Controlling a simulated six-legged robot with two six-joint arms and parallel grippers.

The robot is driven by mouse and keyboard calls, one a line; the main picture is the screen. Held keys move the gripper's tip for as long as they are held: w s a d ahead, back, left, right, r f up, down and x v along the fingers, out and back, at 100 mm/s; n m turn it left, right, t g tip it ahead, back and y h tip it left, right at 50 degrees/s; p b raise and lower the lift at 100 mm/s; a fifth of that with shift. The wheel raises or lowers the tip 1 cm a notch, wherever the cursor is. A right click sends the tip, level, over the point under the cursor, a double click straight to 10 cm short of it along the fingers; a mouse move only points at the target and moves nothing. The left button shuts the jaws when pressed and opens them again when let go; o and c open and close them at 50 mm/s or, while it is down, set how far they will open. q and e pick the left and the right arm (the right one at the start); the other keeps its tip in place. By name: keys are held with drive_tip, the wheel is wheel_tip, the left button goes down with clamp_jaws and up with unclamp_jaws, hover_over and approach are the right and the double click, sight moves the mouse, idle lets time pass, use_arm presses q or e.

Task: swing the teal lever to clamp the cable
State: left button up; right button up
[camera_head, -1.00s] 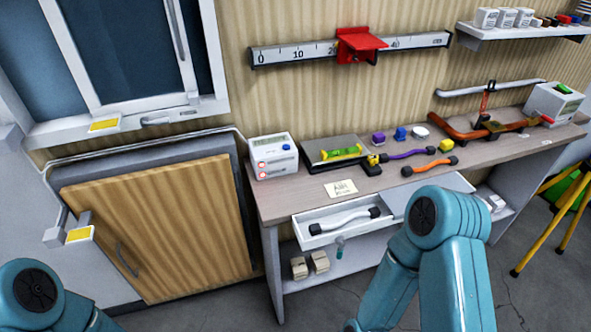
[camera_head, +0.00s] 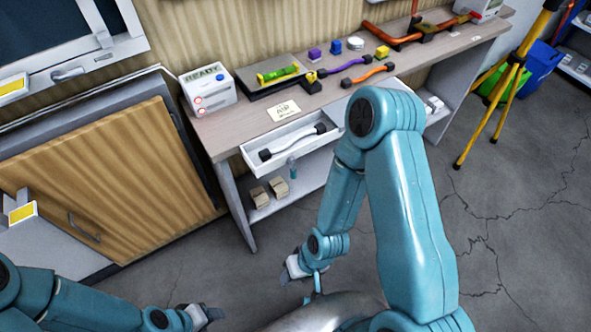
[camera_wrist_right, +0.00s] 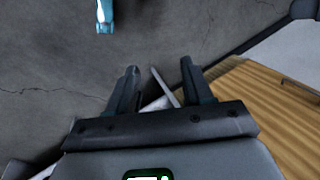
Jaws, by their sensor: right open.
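A white cable with dark ends (camera_head: 292,142) lies in the drawer. A purple cable (camera_head: 345,66) and an orange cable (camera_head: 372,75) lie on the bench. No clamp is clearly made out. My right gripper (camera_head: 294,268) is low over the floor in front of the bench, apart from all of these; in the right wrist view its fingers (camera_wrist_right: 160,78) are spread and empty. My left gripper (camera_head: 207,314) is at the bottom left, too small to read.
The open drawer (camera_head: 253,163) juts from the bench (camera_head: 222,142). A white box reading READY (camera_head: 209,90) stands at its left end. A wooden panel (camera_head: 120,180) leans at left. A yellow tripod (camera_head: 487,110) stands at right. The cracked floor (camera_head: 520,240) is clear at right.

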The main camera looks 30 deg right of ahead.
drive_tip(key=shift+m, duration=0.6)
drive_tip(key=w+d, duration=0.1)
drive_tip(key=d+b, duration=0.1)
drive_tip(key=w+d+b, duration=0.1)
drive_tip(key=shift+w+f, duration=0.25)
drive_tip(key=shift+w, duration=0.05)
clamp_jaws()
drive_tip(key=w+d+r+m+t+b, duration=0.25)
drive_tip(key=w+d+m+b, duration=0.2)
drive_tip(key=d, duration=0.45)
drive_tip(key=w+d+r+m+t+y+b, duration=0.1)
drive_tip(key=w+d+r+t+b, duration=0.1)
drive_tip(key=r, duration=0.6)
drive_tip(key=w+d+r+m+t+b, duration=0.1)
drive_tip(key=w+d+r+t+b, duration=0.1)
drive_tip(key=d+r+b, duration=0.2)
wheel_tip(320, 180, up, 4)
drive_tip(key=d, duration=0.2)
drive_tip(key=shift+d+r+m+y, duration=0.2)
drive_tip(key=shift+d+m+y, duration=0.15)
drive_tip(key=shift+y, duration=0.05)
drive_tip(key=shift+t, duration=0.25)
